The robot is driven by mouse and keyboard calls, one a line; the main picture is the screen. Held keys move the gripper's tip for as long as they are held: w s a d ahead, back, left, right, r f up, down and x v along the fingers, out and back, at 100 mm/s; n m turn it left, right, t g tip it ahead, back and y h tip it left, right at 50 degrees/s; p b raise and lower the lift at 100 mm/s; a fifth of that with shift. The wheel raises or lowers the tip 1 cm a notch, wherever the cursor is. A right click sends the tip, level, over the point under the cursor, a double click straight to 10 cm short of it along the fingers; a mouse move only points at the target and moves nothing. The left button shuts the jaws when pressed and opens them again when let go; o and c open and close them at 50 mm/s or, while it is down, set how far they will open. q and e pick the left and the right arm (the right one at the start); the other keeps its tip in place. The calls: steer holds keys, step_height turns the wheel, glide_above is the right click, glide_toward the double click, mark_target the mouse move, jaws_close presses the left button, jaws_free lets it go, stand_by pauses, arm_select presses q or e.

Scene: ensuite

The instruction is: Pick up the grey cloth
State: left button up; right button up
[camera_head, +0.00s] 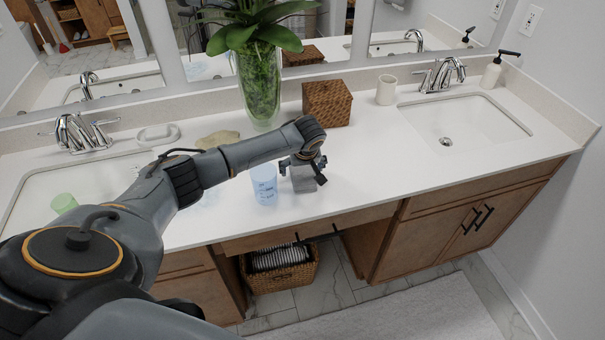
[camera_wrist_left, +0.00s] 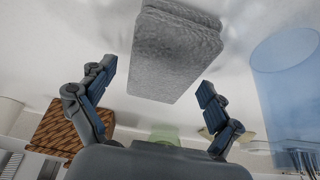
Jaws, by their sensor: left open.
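The grey cloth (camera_head: 304,180) is a folded stack on the white countertop, just below my left gripper (camera_head: 303,170) in the head view. In the left wrist view the cloth (camera_wrist_left: 176,50) lies ahead of the fingers, centred between them. My left gripper (camera_wrist_left: 157,100) is open and empty, with a finger to either side of the cloth's line. The fingers partly cover the cloth in the head view, so I cannot tell there whether they touch it. My right gripper is not in view.
A translucent blue cup (camera_head: 264,184) stands close left of the cloth. A woven box (camera_head: 327,103) and a plant vase (camera_head: 259,88) stand behind. Counter right of the cloth is clear.

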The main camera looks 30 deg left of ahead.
arm_select(q)
steer(key=shift+f, duration=0.25)
stand_by(0.7)
steer(key=c, duration=1.2)
